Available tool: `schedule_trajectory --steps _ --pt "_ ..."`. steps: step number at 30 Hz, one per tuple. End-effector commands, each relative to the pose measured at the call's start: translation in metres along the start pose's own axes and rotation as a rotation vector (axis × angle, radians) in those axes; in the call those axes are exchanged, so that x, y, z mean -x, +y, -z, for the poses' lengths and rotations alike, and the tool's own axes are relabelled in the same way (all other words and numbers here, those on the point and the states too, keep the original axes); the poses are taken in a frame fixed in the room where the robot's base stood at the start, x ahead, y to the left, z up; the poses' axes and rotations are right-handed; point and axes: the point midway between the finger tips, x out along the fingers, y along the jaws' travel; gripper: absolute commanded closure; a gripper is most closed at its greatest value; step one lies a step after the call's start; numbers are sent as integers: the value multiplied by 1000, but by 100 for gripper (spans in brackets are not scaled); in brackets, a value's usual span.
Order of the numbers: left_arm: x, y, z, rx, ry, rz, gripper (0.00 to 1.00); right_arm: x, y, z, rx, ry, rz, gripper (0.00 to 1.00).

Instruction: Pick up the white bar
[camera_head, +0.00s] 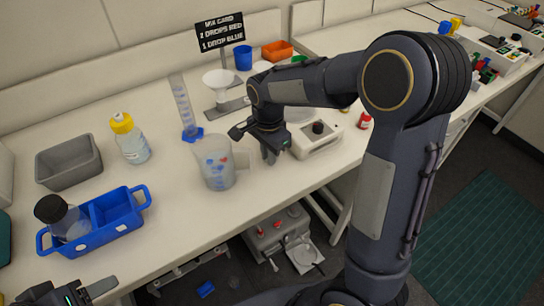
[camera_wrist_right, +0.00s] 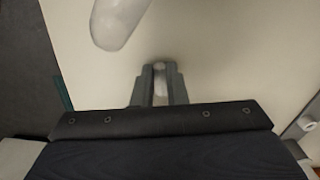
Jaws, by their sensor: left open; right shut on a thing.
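My right gripper (camera_head: 270,157) points down at the bench, just right of the clear beaker and left of the white stirrer device. In the right wrist view its two grey fingers (camera_wrist_right: 160,76) are closed on a small white bar (camera_wrist_right: 160,90), which shows between them. The bar cannot be made out in the head view, and I cannot tell whether it touches the bench. My left gripper (camera_head: 72,294) is at the bottom left corner, partly cut off by the frame, open, in front of the blue carrier.
The beaker (camera_head: 217,168) stands close left of my right gripper. A measuring cylinder (camera_head: 183,108), funnel (camera_head: 218,80) and white stirrer device (camera_head: 317,138) are around it. Further left are a yellow-capped bottle (camera_head: 130,140), grey bin (camera_head: 69,163) and blue carrier (camera_head: 112,222). The front middle bench is clear.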

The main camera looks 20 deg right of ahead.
Motion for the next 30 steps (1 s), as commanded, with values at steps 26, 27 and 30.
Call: schedule_trajectory --steps 26,27,30 --pt "-4 -2 -2 0 0 0 46 98 51 -42 5 -1 6 100" --pt "-5 -2 -3 0 0 0 46 101 59 -48 6 0 5 100" --pt "-7 -3 -3 0 0 0 46 111 75 -60 5 0 6 100"
